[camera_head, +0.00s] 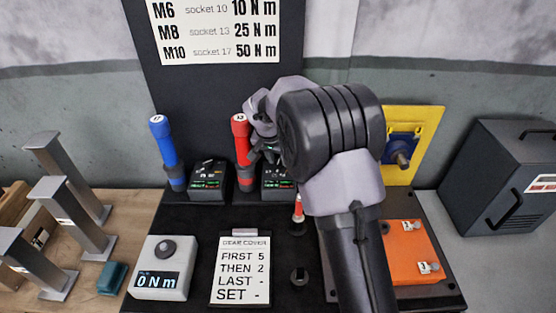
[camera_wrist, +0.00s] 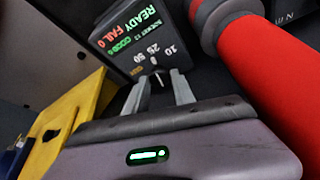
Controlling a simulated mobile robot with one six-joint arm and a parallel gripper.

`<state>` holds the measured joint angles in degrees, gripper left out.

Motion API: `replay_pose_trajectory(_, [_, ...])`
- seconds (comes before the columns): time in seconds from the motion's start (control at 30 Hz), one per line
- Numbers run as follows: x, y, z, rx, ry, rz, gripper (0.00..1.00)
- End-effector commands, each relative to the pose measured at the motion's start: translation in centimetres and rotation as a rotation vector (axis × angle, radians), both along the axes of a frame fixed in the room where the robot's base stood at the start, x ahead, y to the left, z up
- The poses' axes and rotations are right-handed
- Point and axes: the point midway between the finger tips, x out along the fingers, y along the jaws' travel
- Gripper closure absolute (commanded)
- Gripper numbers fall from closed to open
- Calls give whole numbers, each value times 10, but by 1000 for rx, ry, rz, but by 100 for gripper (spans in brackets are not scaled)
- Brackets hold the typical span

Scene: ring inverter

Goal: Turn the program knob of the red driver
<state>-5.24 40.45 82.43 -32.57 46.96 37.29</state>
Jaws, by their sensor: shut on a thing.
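The red driver (camera_head: 241,145) stands upright at the back of the bench, and its red body fills the right side of the wrist view (camera_wrist: 275,80). Beside it is a dark controller box (camera_wrist: 125,20), partly hidden by my arm in the head view (camera_head: 273,193). Its display reads READY, FAIL 0, SOCKET 13 and GOOD 0. Its program knob (camera_wrist: 155,64) sits below the marks 10, 25 and 50. My gripper (camera_wrist: 160,82) is shut on the knob, with a finger on each side. The knob's exact setting is hard to read.
A blue driver (camera_head: 166,145) and its controller box (camera_head: 208,180) stand to the left. In front are a torque display (camera_head: 161,270) reading 0 Nm and an order card (camera_head: 241,270).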

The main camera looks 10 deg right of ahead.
Motion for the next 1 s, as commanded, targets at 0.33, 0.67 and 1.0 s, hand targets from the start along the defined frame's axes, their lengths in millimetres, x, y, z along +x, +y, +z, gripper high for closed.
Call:
replay_pose_trajectory(0.33, [0,0,0,0,0,-3,100])
replay_pose_trajectory(0.67, [0,0,0,0,0,-2,48])
replay_pose_trajectory(1.0, [-11,8,37,1,-2,-1,48])
